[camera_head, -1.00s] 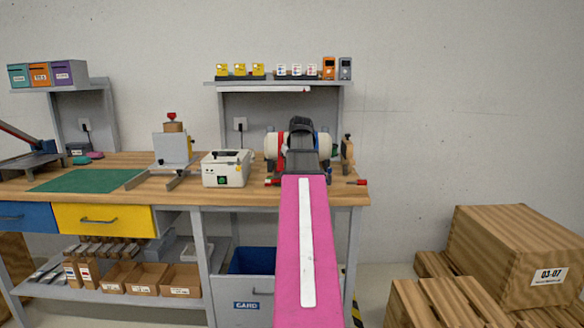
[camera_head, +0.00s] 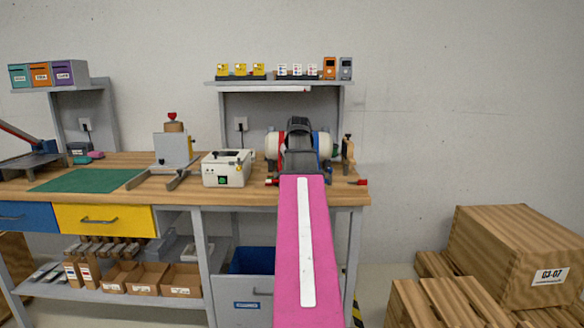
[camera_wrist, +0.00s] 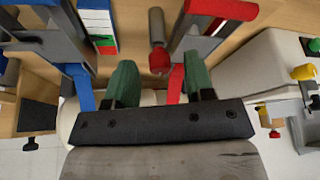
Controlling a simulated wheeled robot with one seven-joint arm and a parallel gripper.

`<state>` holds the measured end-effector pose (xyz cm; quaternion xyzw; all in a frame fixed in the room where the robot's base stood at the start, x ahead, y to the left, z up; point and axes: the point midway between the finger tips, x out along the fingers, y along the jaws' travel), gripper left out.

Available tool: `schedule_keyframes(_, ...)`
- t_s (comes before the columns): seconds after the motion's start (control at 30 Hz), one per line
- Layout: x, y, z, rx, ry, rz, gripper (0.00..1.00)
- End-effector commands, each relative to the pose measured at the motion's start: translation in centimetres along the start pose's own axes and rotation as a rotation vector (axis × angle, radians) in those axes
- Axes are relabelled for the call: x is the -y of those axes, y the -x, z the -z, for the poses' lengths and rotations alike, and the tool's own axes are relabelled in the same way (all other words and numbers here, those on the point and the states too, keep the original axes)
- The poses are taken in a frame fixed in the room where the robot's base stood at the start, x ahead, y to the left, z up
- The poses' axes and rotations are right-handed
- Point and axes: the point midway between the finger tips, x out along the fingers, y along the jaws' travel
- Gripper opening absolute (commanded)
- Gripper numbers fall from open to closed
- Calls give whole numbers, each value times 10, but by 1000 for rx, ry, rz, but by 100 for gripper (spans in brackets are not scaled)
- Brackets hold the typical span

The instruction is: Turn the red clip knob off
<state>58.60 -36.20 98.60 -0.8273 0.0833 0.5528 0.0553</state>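My gripper (camera_wrist: 160,76) is open in the wrist view, its two green fingers apart. Beyond the fingertips, roughly midway between them, is a small red-ended knob (camera_wrist: 159,61) on a grey-brown rod. It may be the red clip knob; I cannot tell its setting. No contact with it is visible. A red bracket (camera_wrist: 174,84) stands beside the right finger and a blue bracket (camera_wrist: 80,88) to the left. In the head view my arm reaches over the cream roller machine (camera_head: 326,146) on the bench, hiding its middle and the fingertips.
The white box with a green switch (camera_head: 222,181) stands left of the roller machine. A grey stand with a red top knob (camera_head: 172,116) is further left. A red-handled clamp (camera_head: 357,182) sits at the bench's right edge. A shelf (camera_head: 290,82) hangs above. Wooden crates (camera_head: 515,250) stand at right.

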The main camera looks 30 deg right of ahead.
Motion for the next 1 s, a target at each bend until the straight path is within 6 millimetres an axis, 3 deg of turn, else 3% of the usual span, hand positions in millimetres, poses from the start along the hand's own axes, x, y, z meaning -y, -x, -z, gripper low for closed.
schedule_keyframes(0.37, 0, 5, 0, -1, 0, 0, 48)
schedule_keyframes(1.0, 0, 94, 0, -1, 0, 0, 48)
